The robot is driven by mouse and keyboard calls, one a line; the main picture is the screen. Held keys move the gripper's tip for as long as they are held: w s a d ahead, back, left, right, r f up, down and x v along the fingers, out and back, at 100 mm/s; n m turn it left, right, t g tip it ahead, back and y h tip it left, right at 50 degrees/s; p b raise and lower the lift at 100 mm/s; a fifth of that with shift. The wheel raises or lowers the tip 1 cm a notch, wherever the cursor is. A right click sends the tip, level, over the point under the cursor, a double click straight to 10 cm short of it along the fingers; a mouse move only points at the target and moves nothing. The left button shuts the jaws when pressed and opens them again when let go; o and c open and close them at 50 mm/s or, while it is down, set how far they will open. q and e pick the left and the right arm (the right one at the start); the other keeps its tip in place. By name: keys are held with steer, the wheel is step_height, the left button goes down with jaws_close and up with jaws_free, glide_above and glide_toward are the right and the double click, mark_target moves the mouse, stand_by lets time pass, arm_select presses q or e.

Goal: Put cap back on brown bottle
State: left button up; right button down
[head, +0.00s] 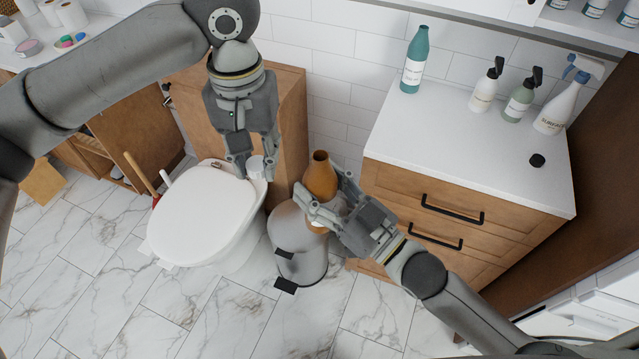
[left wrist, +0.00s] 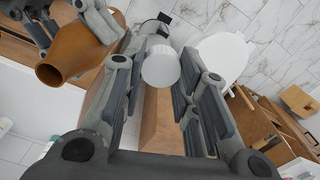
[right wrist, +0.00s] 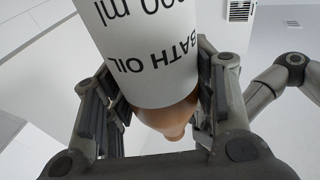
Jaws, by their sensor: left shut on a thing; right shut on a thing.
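My right gripper (head: 330,208) is shut on the brown bottle (head: 320,176) and holds it over the floor, left of the wooden cabinet. The bottle's mouth is open and bare. Its white "BATH OIL" label (right wrist: 145,50) fills much of the right wrist view, between the fingers. My left gripper (head: 246,168) is shut on a white cap (head: 257,167), which also shows between the fingertips in the left wrist view (left wrist: 160,67). The cap is left of the bottle's mouth and apart from it. The bottle's open neck also shows in the left wrist view (left wrist: 68,58).
A closed white toilet (head: 205,215) stands below left and a grey bin (head: 300,255) beneath the bottle. The cabinet's white top (head: 460,130) holds a teal bottle (head: 415,62), several pump and spray bottles, and a small black object (head: 537,160). Its front middle is clear.

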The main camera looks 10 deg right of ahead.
arm_select(q)
step_height(320, 180, up, 8)
steer(key=m, duration=0.1)
glide_above(320, 155)
steer(key=shift+d+r, duration=0.1)
steer(key=shift+d, duration=0.05)
steer(key=shift+w+f, duration=0.1)
steer(key=shift+f, duration=1.95)
steer(key=shift+f, duration=0.85)
steer(key=shift+f, duration=0.55)
steer(key=shift+m, duration=0.3)
